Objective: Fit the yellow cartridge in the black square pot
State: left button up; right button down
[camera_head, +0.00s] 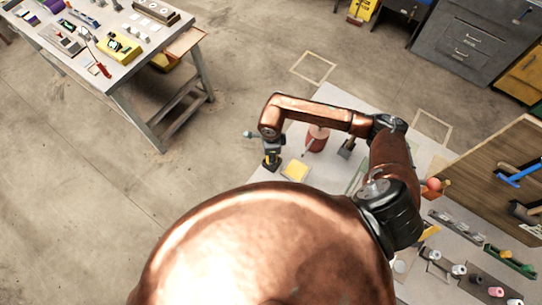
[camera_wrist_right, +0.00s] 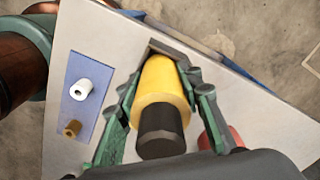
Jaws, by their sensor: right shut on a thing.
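The yellow cartridge (camera_wrist_right: 163,85) is a yellow cylinder with a black end, seen in the right wrist view. My right gripper (camera_wrist_right: 164,78) is shut on it, with a green finger on either side. A dark square-edged part (camera_wrist_right: 178,52) shows just beyond the cartridge's far end and looks like the black square pot. The cartridge hides most of it, and I cannot tell whether the cartridge is inside it or above it. In the head view my right gripper (camera_head: 271,160) is low at the left end of the table. My left gripper is not in view.
A blue patch (camera_wrist_right: 78,100) with a white cylinder (camera_wrist_right: 82,90) and a small brown one (camera_wrist_right: 72,129) lies left. A red cylinder (camera_head: 318,138) and a yellow square item (camera_head: 295,170) stand near my arm.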

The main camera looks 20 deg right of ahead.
jog(key=shift+f, duration=0.3)
jog(key=c, duration=1.3)
grip_release()
jog(key=shift+o, duration=0.2)
notch_tip(320, 180, up, 12)
jog(key=shift+r, duration=0.1)
